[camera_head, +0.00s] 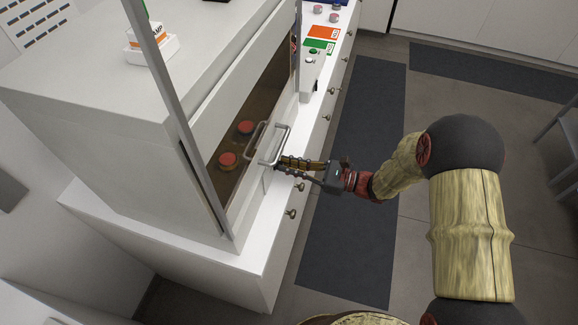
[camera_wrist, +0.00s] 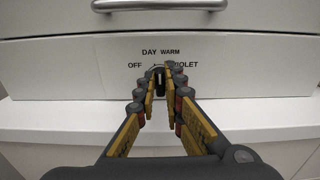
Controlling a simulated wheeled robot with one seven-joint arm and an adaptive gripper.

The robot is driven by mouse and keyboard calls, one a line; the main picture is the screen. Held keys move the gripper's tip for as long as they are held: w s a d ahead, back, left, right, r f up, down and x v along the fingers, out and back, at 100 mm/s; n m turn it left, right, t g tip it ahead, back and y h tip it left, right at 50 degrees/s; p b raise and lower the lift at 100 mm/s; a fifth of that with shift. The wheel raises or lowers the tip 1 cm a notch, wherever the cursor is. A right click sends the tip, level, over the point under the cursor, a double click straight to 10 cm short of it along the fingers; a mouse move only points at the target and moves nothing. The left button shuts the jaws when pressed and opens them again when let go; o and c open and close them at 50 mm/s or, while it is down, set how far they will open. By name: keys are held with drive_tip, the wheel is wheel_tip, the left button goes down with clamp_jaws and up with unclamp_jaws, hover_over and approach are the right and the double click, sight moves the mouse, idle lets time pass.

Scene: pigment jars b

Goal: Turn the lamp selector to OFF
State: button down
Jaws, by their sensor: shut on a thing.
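The lamp selector (camera_wrist: 159,80) is a small dark knob on the white front panel (camera_wrist: 70,75) of the cabinet. The printed labels OFF, DAY, WARM and VIOLET stand around it, with OFF at the left and VIOLET at the right. My gripper (camera_wrist: 160,84) is shut on the knob, one finger on each side. The fingers cover much of the knob, so I cannot tell which label it points to. In the head view my gripper (camera_head: 281,162) reaches the cabinet front just below the sash handle, and the knob is hidden there.
A metal handle (camera_wrist: 160,5) runs across just above the panel. Behind the cabinet's glass stand red-lidded jars (camera_head: 228,160). A white counter ledge (camera_wrist: 50,117) lies below the panel. Drawer knobs (camera_head: 291,213) line the front, and orange and green cards (camera_head: 322,33) lie farther along.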

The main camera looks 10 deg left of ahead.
drive_tip(key=n+b, duration=0.1)
drive_tip(key=n, duration=0.2)
drive_tip(key=n+b, duration=0.1)
drive_tip(key=n, duration=0.1)
drive_tip(key=shift+s+f+n+b, duration=0.2)
drive_tip(key=shift+s+n+b, duration=0.05)
drive_tip(key=shift+n+b, duration=0.1)
drive_tip(key=n+b, duration=0.4)
drive_tip(key=n, duration=0.1)
drive_tip(key=shift+s+f+n, duration=0.1)
drive_tip(key=shift+s+n, duration=0.05)
drive_tip(key=shift+n, duration=0.2)
drive_tip(key=c, duration=1.9)
unclamp_jaws()
drive_tip(key=shift+d, duration=0.1)
drive_tip(key=d, duration=1.1)
drive_tip(key=shift+s+d, duration=0.4)
drive_tip(key=shift+s, duration=0.05)
